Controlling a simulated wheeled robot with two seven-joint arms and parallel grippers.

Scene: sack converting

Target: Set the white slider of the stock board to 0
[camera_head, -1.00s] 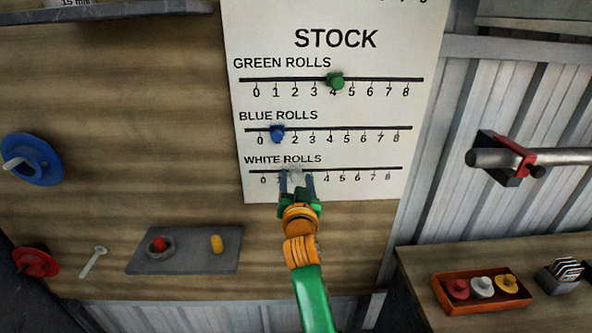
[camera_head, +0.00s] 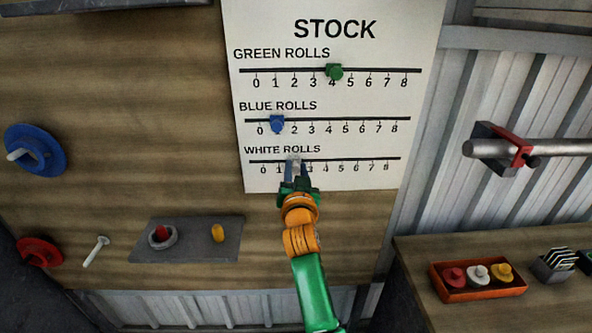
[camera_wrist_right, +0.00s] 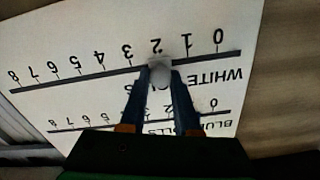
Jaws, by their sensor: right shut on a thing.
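The stock board (camera_head: 335,90) is a white panel with three numbered scales. The white slider (camera_head: 295,161) is on the bottom scale, labelled WHITE ROLLS, close to the 2 mark. In the right wrist view the white slider (camera_wrist_right: 159,75) shows as a round knob beside the 2, with the scale upside down and 0 toward the right. My right gripper (camera_head: 297,169) has its blue fingers shut on this knob, one on each side. The fingers hide part of the scale around 2. My left gripper is not in view.
The green slider (camera_head: 335,72) is at 4 and the blue slider (camera_head: 277,124) at 1, both above the white scale. A grey tray (camera_head: 187,257) and an orange bin (camera_head: 478,293) are lower down. The board surface left of the gripper is clear.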

